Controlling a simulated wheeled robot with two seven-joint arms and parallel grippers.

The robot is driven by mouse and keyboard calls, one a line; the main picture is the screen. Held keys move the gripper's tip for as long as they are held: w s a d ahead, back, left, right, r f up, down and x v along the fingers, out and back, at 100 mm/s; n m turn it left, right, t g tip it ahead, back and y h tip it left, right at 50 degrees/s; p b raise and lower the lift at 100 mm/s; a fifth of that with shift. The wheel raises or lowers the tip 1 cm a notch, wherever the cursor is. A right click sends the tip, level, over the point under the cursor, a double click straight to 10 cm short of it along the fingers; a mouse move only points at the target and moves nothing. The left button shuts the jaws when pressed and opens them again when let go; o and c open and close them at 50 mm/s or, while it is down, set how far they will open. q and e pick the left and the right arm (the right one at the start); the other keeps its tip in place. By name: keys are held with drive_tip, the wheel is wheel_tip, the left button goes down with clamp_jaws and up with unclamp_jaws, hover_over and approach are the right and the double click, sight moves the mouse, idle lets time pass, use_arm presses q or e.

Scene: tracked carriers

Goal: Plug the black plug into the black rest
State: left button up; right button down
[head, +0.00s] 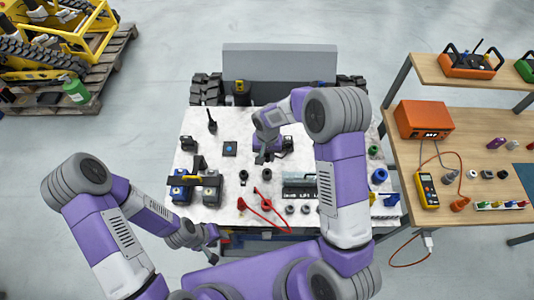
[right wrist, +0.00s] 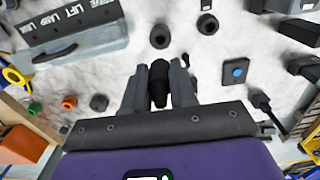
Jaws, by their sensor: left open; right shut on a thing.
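My right gripper (right wrist: 158,88) is shut on the black plug (right wrist: 159,80), a dark cylinder between its two fingers in the right wrist view. In the head view the right gripper (head: 265,157) is over the middle of the white tabletop, and its arm partly hides the plug. Two round black rests with holes stand just beyond the plug: one rest (right wrist: 160,36) straight ahead and another (right wrist: 207,25) to its right. They show in the head view too (head: 266,174) (head: 243,176). I cannot tell which is the task's rest. My left gripper (head: 211,248) is open and empty near the table's front edge.
A grey lamp box (right wrist: 80,47) stands left of the rests. A blue-buttoned pad (right wrist: 235,71) and a black stick-like part (right wrist: 262,101) are on the right. A red cable (head: 262,214) lies near the front edge. A wooden bench (head: 460,150) stands at right.

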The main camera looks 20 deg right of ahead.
drive_tip(key=shift+f+b, duration=2.45)
drive_tip(key=shift+f, duration=0.45)
drive_tip(key=shift+b, duration=0.4)
drive_tip(key=shift+f+b, duration=1.9)
drive_tip(key=shift+f, duration=0.4)
drive_tip(key=c, duration=0.8)
unclamp_jaws()
drive_tip(key=shift+r, duration=0.1)
wheel_tip(320, 180, up, 8)
drive_tip(key=shift+w+f+p, duration=0.1)
drive_tip(key=shift+f+p, duration=0.15)
drive_tip(key=shift+p, duration=0.2)
